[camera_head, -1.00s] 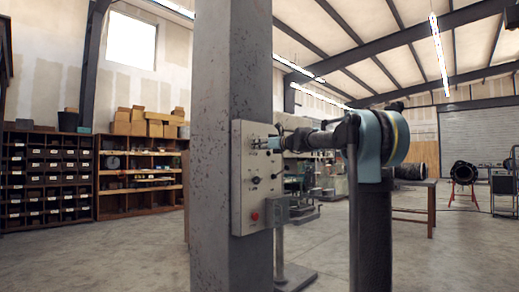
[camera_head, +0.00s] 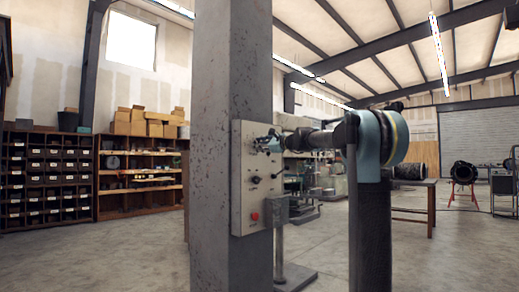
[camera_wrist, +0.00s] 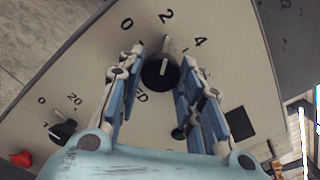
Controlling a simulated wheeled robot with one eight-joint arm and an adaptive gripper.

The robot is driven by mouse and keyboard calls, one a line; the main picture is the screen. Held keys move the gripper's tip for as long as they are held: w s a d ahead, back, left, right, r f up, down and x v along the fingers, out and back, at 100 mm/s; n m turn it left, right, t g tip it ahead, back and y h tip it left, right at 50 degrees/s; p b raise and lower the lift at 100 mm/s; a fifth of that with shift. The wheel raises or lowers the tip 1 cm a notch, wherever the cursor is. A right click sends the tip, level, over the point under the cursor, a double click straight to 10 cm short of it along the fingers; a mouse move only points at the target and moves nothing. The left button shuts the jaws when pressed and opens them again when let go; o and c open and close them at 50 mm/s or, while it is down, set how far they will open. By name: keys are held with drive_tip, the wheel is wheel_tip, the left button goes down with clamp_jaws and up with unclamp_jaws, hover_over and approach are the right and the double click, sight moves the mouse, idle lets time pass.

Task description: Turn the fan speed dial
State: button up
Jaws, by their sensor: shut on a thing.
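The fan speed dial (camera_wrist: 160,72) is a round black knob with a pale pointer line, on a beige control panel (camera_wrist: 100,60). Its scale reads 0, 2 and 4, and the pointer is near the 2. Lettering below the dial is mostly hidden by my gripper. My gripper (camera_wrist: 162,78) has its blue fingers on either side of the dial and is shut on it. In the head view my gripper (camera_head: 271,143) is at the upper part of the panel (camera_head: 246,158) and hides the dial.
A smaller black knob (camera_wrist: 63,131) with its own scale and a red button (camera_wrist: 21,159) are on the same panel. The panel is on a grey column (camera_head: 212,120). A grey box (camera_head: 280,210) stands close to its right edge. Open floor lies around the column.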

drive_tip(key=shift+d+n, duration=0.1)
drive_tip(key=shift+n, duration=4.8)
drive_tip(key=o, duration=1.1)
drive_tip(key=shift+c, duration=0.2)
drive_tip(key=v, duration=1.1)
drive_tip(key=shift+s+d, duration=0.25)
drive_tip(key=shift+d, duration=0.1)
